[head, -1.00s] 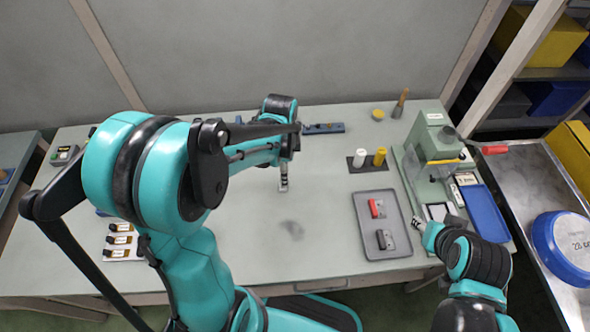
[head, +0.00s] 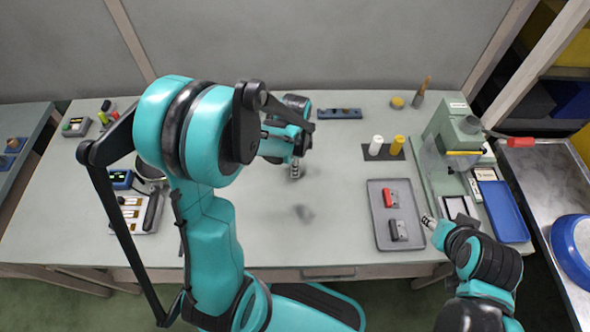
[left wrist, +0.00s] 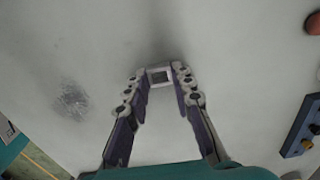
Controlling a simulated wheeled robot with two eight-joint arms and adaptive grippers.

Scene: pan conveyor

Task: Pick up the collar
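My left gripper (head: 295,172) points down at the middle of the table. In the left wrist view its fingertips (left wrist: 160,76) are closed in on a small pale square piece with a dark centre, which I take to be the collar (left wrist: 159,78). The fingers appear to touch it on both sides. I cannot tell whether it is clear of the table top. In the head view the collar is too small to make out. My right gripper (head: 429,222) is beside the grey tray's right edge; its fingers are too small to read.
The grey tray (head: 383,237) holds a red block (head: 390,197) and a dark block (head: 399,230). White and yellow cylinders (head: 397,146) stand behind it. A green press (head: 447,140) and blue tray (head: 503,212) are at right. A dark smudge (head: 303,213) marks clear table nearby.

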